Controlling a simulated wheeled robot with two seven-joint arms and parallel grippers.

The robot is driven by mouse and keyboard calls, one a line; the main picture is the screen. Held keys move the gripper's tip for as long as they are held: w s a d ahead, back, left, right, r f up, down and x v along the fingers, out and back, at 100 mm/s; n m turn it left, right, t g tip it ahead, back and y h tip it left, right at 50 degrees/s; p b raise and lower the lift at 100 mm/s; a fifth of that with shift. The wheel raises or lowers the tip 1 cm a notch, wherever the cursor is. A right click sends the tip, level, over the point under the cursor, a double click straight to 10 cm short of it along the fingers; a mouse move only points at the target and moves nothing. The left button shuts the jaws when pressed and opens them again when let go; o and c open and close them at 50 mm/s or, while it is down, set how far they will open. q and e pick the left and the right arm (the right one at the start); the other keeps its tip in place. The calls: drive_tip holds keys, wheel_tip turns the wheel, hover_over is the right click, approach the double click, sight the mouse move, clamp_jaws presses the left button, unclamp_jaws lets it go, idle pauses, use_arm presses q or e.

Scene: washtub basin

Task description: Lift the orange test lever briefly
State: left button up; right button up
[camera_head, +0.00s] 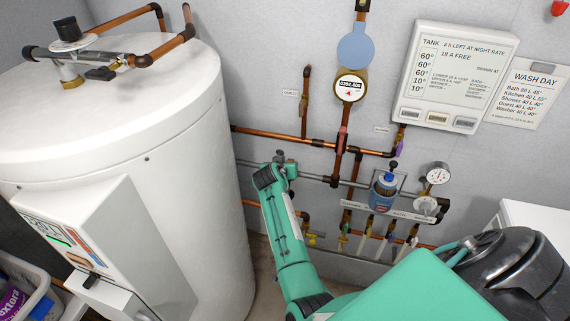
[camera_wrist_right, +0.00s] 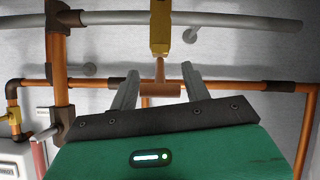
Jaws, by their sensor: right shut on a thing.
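The orange test lever (camera_wrist_right: 160,88) shows in the right wrist view as a short orange crossbar on a stem below a yellow brass body (camera_wrist_right: 160,30). My right gripper (camera_wrist_right: 160,74) has one finger on each side of it and is shut on it. In the head view, my green right arm reaches up from the bottom to the pipes at the wall, and its gripper end (camera_head: 277,172) hides the lever. My left gripper is in neither view.
A large white tank (camera_head: 120,110) stands to the left of my right arm. Copper pipes (camera_head: 265,133) and a grey pipe (camera_head: 255,164) run along the wall. A display panel (camera_head: 455,75) hangs above.

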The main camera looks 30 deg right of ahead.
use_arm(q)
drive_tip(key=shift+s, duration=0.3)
use_arm(e)
drive_tip(key=shift+r, duration=0.15)
drive_tip(key=o, duration=1.2)
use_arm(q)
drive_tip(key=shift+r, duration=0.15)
